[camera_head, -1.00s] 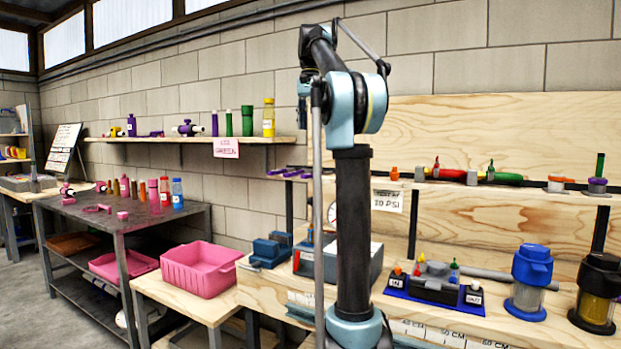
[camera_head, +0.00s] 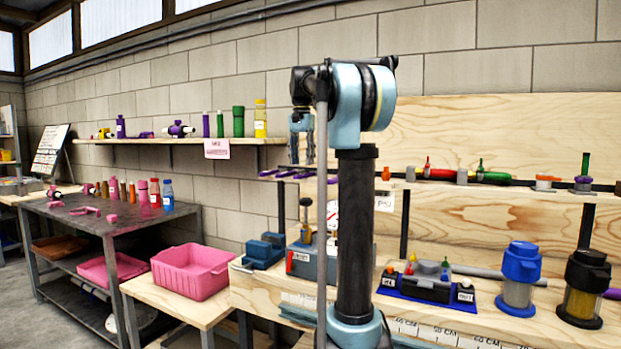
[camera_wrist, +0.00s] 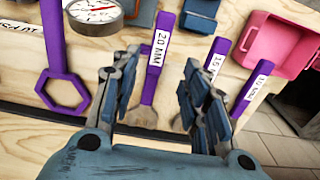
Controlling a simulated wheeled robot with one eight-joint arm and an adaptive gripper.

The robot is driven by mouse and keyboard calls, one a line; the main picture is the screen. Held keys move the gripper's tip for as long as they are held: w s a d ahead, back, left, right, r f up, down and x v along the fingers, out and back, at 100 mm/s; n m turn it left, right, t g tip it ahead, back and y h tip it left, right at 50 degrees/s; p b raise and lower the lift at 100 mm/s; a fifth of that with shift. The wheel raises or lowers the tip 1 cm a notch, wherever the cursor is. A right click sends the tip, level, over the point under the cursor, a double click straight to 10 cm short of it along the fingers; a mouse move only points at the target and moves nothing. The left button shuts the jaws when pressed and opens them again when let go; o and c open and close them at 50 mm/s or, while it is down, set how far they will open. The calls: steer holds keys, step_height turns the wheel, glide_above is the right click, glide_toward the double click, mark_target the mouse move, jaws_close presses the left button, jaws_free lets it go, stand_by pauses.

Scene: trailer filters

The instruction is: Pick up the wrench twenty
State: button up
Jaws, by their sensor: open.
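The wrench twenty (camera_wrist: 153,70) is purple with a white "20 MM" label and shows in the wrist view between my gripper's fingers. Its lower end reaches down between them. My gripper (camera_wrist: 155,78) is open and empty; I cannot tell how far above the wrench it is. To its right lie two smaller purple wrenches, the nearer (camera_wrist: 212,62) partly behind the right finger and the other (camera_wrist: 254,85) labelled 10 MM. A larger purple wrench (camera_wrist: 58,55) lies to the left. In the head view my gripper (camera_head: 302,155) points down near the purple wrenches (camera_head: 285,172).
A round gauge (camera_wrist: 95,10) is near the top left of the wrist view. A pink bin (camera_head: 190,272) stands on a lower wooden table at left. Blue and black filter housings (camera_head: 520,275) stand on the bench at right. The wooden backboard (camera_head: 470,140) rises behind.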

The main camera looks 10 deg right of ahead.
mark_target(308, 175)
steer(key=f, duration=0.4)
steer(key=shift+d+f, duration=0.25)
steer(key=shift+f, duration=0.15)
steer(key=shift+c, duration=0.3)
jaws_close()
